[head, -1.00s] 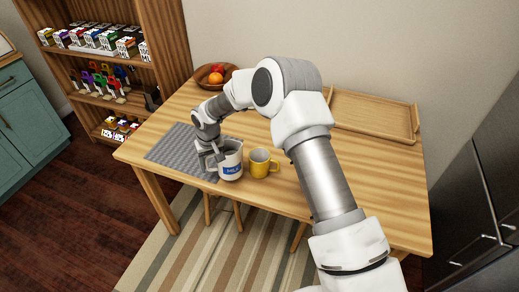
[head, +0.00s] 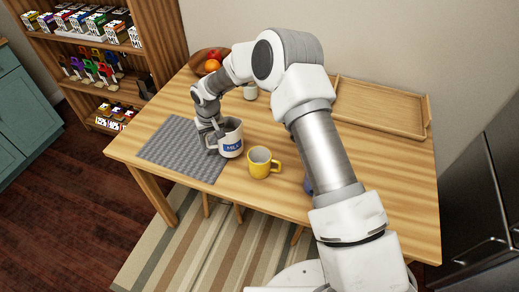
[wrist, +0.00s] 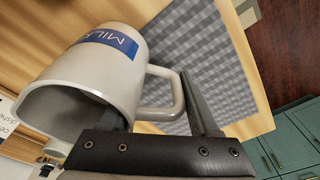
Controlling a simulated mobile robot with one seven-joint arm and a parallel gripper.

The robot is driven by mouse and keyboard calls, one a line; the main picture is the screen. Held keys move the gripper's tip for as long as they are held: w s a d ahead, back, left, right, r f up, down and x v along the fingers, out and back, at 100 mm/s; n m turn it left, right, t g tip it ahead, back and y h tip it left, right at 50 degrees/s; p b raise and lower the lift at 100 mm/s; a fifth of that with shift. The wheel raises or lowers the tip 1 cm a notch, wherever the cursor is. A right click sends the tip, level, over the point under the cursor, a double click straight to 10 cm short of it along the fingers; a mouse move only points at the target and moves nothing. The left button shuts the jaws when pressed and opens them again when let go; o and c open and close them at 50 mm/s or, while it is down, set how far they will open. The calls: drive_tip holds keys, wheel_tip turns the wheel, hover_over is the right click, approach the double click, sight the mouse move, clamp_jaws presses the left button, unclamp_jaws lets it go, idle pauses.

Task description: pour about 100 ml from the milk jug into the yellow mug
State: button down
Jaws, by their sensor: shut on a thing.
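The white milk jug (head: 231,146) has a blue MILK label. My gripper (head: 211,138) is shut on its handle, at the jug's left side in the head view. The jug is held above the table near the mat's right edge, leaning slightly right. In the wrist view the jug (wrist: 85,75) shows its label, handle and grey inside; I cannot make out a milk level. The yellow mug (head: 259,167) stands upright on the table, to the right and nearer the front, apart from the jug. Its handle points right, and its inside looks pale.
A grey woven mat (head: 172,153) lies at the table's left. A wooden tray (head: 380,107) is at the back right. A fruit bowl (head: 200,64) and a white cup-like thing (head: 250,93) stand behind my arm. A blue thing (head: 308,186) is partly hidden by my arm.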

drive_tip(key=shift+w, duration=0.15)
drive_tip(key=shift+d, duration=0.1)
idle(0.3)
drive_tip(key=shift+s+d+f+t+y+b, duration=0.25)
drive_tip(key=shift+t+y+b, duration=0.3)
drive_tip(key=shift+y, duration=0.15)
drive_tip(key=shift+s+d+r+t+y, duration=0.25)
drive_tip(key=shift+r+t+y, duration=0.1)
drive_tip(key=shift+y, duration=0.15)
drive_tip(key=y+b, duration=0.1)
drive_tip(key=d+t+y+b, duration=0.1)
drive_tip(key=b, duration=0.1)
drive_tip(key=shift+s+d+r, duration=0.1)
drive_tip(key=shift+s+r, duration=0.15)
drive_tip(key=shift+s, duration=0.15)
wheel_tip(320, 180, up, 6)
drive_tip(key=s+d+t+y+b, duration=0.1)
drive_tip(key=t+y+b, duration=0.3)
drive_tip(key=b, duration=0.4)
drive_tip(key=shift+s+d+f+y, duration=0.2)
drive_tip(key=shift+s+d+y, duration=0.05)
drive_tip(key=shift+d+y, duration=0.15)
drive_tip(key=shift+r+b, duration=0.1)
drive_tip(key=shift+b, duration=0.3)
